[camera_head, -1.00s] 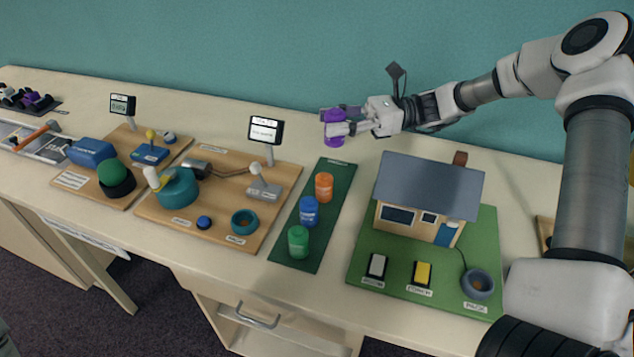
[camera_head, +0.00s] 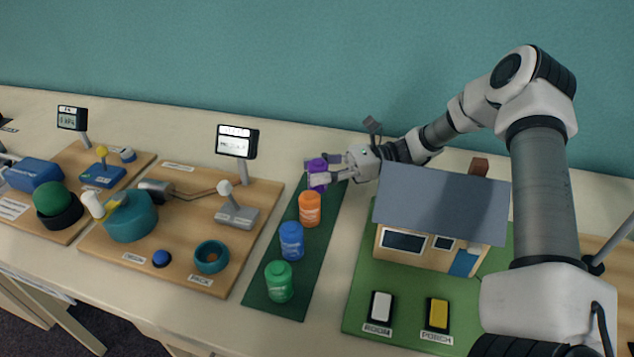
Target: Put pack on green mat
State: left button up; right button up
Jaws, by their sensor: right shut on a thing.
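A purple pack (camera_head: 317,176) is held in my right gripper (camera_head: 318,171), whose fingers are shut around it. The pack is upright at the far end of the dark green mat (camera_head: 316,240), just behind an orange pack (camera_head: 310,209). I cannot tell whether its base touches the mat, because the orange pack and a finger hide its lower part. A blue pack (camera_head: 291,241) and a green pack (camera_head: 279,282) stand upright on the mat, in a row nearer me. My left gripper is not in view.
A model house (camera_head: 442,215) stands on a green board (camera_head: 408,292) with two switches, right of the mat. On the left, a wooden board (camera_head: 189,237) carries a teal drum (camera_head: 130,216), a teal cup (camera_head: 211,257) and a small display (camera_head: 236,141). The table behind is mostly clear.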

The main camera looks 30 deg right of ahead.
notch_tip(320, 180, down, 2)
jog(key=shift+w+f, duration=0.1)
jog(key=shift+w, duration=0.05)
jog(key=shift+f+b, duration=0.15)
jog(key=shift+b, duration=0.2)
jog(key=o, duration=1.2)
jog(key=shift+c, duration=0.2)
jog(key=shift+r, duration=0.2)
jog(key=shift+d+r+p, duration=0.1)
jog(key=shift+d+p, duration=0.15)
jog(key=shift+p, duration=0.1)
jog(key=b+v, duration=0.1)
jog(key=v, duration=1)
jog(key=shift+s+d, duration=0.2)
jog(key=shift+d, duration=0.05)
